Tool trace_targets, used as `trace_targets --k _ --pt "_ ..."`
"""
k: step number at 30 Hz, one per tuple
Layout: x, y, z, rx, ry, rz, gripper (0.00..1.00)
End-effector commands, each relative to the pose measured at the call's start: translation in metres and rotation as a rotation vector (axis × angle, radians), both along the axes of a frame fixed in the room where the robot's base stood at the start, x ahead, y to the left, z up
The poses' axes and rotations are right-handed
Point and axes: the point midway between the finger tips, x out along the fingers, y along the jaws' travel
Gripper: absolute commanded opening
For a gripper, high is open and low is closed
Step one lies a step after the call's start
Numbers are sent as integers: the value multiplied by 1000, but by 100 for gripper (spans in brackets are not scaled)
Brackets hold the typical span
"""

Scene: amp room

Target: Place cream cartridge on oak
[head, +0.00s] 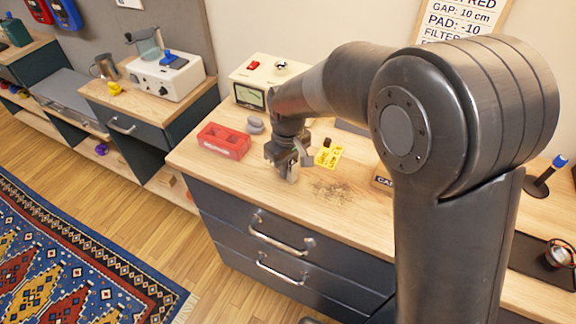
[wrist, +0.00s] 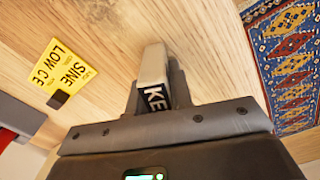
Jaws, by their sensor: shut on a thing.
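My gripper (head: 284,172) is low over the front part of the pale wooden worktop (head: 245,180). In the wrist view its jaws (wrist: 158,95) are shut on a small cream block (wrist: 153,66), which looks like the cream cartridge. A dark label with the white letters "KE" shows on the block, partly hidden by the jaws. The wood grain of the worktop (wrist: 215,50) fills the area beyond it. I cannot tell whether the block touches the wood. In the head view the block is mostly hidden by the gripper.
A red tray (head: 224,141) stands left of my gripper, a grey rounded piece (head: 255,125) behind it. A yellow lettered card (head: 328,157) lies close on the right. A cream meter box (head: 262,84) stands at the back. Dark specks (head: 335,190) mark the wood. The front edge is near.

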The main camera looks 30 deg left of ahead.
Motion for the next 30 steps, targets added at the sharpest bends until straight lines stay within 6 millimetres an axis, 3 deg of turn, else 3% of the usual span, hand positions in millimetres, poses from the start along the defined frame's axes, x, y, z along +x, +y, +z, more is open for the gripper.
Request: trace_targets --k 3,4,12,22,30 --pt "0 0 -3 -1 0 -1 0" --pt "0 0 -3 -1 0 -1 20" --pt "0 0 -3 0 0 -1 42" --pt "0 0 5 2 -1 0 42" --pt "1 0 57 4 -3 -2 42"
